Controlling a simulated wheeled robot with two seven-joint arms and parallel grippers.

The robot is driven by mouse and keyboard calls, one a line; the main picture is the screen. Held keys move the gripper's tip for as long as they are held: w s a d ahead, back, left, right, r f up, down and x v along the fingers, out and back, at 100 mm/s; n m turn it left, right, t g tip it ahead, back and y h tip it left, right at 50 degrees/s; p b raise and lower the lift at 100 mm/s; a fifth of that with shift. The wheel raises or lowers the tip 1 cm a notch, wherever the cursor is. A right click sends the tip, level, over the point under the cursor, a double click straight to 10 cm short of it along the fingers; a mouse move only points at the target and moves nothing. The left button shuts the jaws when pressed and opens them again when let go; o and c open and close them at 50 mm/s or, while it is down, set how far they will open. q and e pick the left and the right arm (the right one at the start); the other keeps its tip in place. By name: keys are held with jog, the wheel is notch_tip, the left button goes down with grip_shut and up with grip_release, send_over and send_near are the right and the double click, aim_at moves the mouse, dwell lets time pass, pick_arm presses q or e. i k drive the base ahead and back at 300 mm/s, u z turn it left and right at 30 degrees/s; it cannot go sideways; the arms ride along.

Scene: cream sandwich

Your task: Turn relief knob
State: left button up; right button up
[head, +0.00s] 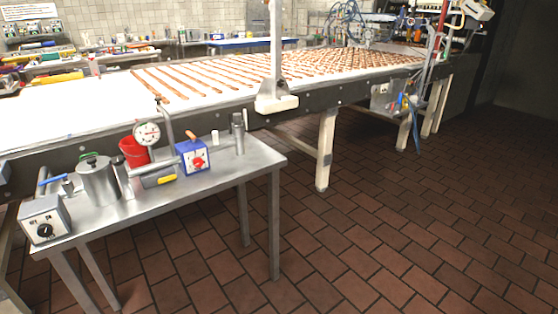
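Neither of my grippers shows in the head view. I cannot tell for sure which part is the relief knob. On the steel side table (215,190), a grey box (44,219) at the front left carries a round black knob (45,230). A blue box (193,157) near the table's middle has a red knob (198,163) on its pale front. A round white gauge (147,133) stands on a pipe above a grey block (158,176) with a yellow part (167,180). A small blue-handled valve (50,182) sits behind the grey box.
A steel pot (97,182), a red bucket (134,151) and a steel cylinder (238,134) share the side table. A long conveyor (110,95) with rows of brown strips runs behind it. The tiled floor (400,240) at right is clear.

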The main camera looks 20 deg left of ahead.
aim_at(198, 162)
jog(key=z, duration=0.45)
jog(key=i, duration=2.5)
jog(key=u, duration=1.65)
